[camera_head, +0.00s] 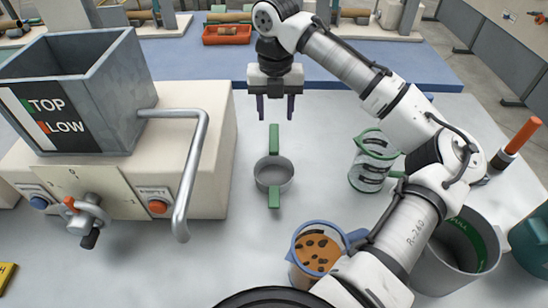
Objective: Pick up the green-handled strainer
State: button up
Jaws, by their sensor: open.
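The green-handled strainer (273,172) stands on the pale table in the middle of the view. Nothing hides the strainer.
A machine with a grey hopper (75,90) and bent metal bar (192,170) stands left. Table around the strainer is clear.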

aim_at(274, 139)
jog(key=f, duration=0.5)
jog(key=f+p, duration=0.1)
jog(key=f, duration=0.4)
jog(key=shift+s+a, duration=0.15)
jog(key=shift+s, duration=0.05)
jog(key=shift+r, duration=0.1)
grip_shut()
